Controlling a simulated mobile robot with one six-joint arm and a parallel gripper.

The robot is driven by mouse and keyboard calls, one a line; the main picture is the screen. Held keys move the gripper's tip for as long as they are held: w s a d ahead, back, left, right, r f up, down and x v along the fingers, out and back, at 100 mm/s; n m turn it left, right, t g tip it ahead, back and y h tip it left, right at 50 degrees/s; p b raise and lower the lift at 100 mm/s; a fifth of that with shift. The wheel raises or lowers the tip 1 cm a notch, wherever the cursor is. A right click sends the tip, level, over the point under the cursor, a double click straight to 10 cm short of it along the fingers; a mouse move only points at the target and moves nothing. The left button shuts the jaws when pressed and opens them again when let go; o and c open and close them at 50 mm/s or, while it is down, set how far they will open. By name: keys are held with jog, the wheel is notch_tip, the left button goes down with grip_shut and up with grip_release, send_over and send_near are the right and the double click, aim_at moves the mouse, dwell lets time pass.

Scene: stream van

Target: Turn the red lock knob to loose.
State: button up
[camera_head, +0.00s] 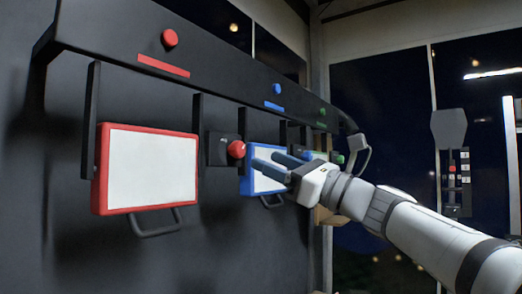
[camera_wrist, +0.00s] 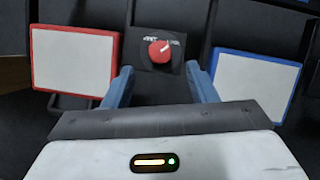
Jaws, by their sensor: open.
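The red lock knob (camera_head: 237,149) is a round red dial on a small black plate, between the red-framed and blue-framed panels. In the wrist view the knob (camera_wrist: 160,51) has a white pointer line slanting to the upper right. Small white lettering sits at the plate's upper left and upper right, too blurred to read surely. My gripper (camera_head: 264,159) is open, with two blue fingers reaching toward the knob from the right. In the wrist view the gripper (camera_wrist: 160,72) has its fingers spread to either side below the knob, apart from it, with nothing between them.
A red-framed white panel (camera_head: 147,168) hangs left of the knob and a blue-framed one (camera_head: 264,182) to its right, partly behind my fingers. Above runs a black rail (camera_head: 215,75) with a red button (camera_head: 169,38) and a blue button (camera_head: 278,89).

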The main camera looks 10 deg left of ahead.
aim_at(242, 150)
jog(key=p+x, duration=0.2)
jog(key=x, duration=0.5)
jog(key=shift+a+p, duration=0.15)
jog(key=shift+p, duration=0.2)
jog(key=c, duration=1)
